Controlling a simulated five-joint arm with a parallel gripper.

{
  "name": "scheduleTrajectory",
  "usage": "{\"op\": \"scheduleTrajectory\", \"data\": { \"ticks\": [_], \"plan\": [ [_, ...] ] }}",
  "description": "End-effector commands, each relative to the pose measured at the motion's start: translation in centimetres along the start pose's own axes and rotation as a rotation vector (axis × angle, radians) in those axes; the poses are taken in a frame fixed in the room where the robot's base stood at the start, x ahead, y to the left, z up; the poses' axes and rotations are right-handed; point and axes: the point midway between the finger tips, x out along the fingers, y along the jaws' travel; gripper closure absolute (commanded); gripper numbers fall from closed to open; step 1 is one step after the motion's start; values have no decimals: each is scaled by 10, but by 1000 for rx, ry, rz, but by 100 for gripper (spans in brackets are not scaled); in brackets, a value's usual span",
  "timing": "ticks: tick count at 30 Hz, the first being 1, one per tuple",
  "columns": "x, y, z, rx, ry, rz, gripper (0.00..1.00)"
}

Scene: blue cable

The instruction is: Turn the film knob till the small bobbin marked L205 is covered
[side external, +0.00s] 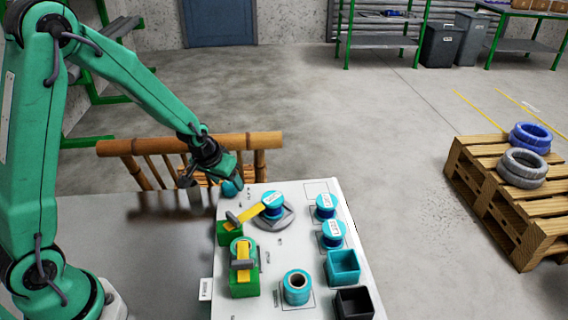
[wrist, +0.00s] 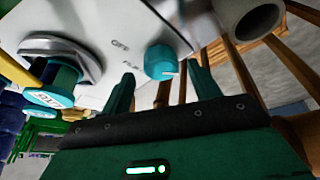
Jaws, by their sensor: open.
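The film knob (wrist: 160,62) is a teal round knob with a pale pointer mark, on the white panel near printed words, one reading OFF. It also shows in the side view (side external: 231,187), partly hidden by my gripper. My gripper (side external: 212,181) is open at the panel's far left corner. In the wrist view its two fingers (wrist: 162,76) stand either side of the knob, with no clear contact. A small blue labelled bobbin (side external: 272,204) sits on a grey round mount, also in the wrist view (wrist: 52,88). Its label is too small to read surely. A yellow strip (side external: 246,214) runs to it.
Two labelled bobbins (side external: 325,206) (side external: 332,234) stand on the panel's right. Nearer are a teal roll (side external: 297,287), a teal box (side external: 343,266) and a black box (side external: 353,303). Green blocks (side external: 244,284) line the left. A bamboo railing (side external: 190,146) stands behind the gripper.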

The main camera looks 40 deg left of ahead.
Motion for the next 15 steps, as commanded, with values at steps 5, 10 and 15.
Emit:
{"op": "scheduleTrajectory", "data": {
  "ticks": [5,10,15],
  "plan": [
    [11,-1,0,0,-1,-1,38],
    [15,-1,0,0,1,-1,38],
    [15,-1,0,0,1,-1,38]
  ]
}}
